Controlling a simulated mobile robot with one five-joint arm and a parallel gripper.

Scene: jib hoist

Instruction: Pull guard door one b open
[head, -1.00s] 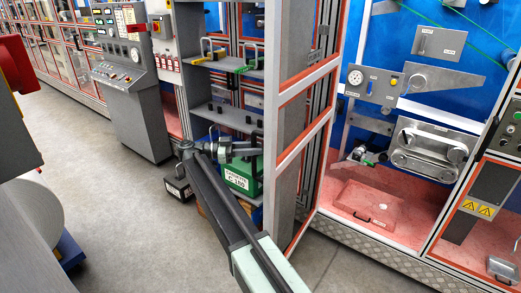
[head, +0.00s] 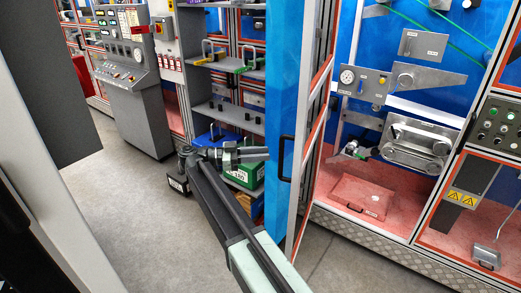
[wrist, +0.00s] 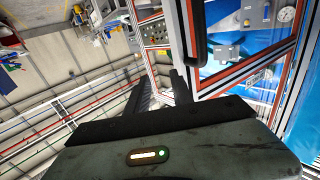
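A guard door (head: 306,150) stands in the middle of the head view, seen nearly edge-on, with a pale metal frame and orange edging. A black bar handle (head: 285,158) shows beside it against a blue strip. I cannot read a label that names the door. My gripper (head: 264,155) points at the handle from the left, with a small gap seeming to lie between them. In the wrist view my two dark fingers (wrist: 160,90) are apart with nothing between them. A black handle bar (wrist: 199,32) shows above and right of the fingers, not between them.
A machine bay (head: 400,130) with a blue back and red floor lies open to view on the right. Shelves (head: 222,110) and a grey control console (head: 133,90) stand behind. A large grey panel (head: 48,90) fills the left edge. Grey floor is clear between.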

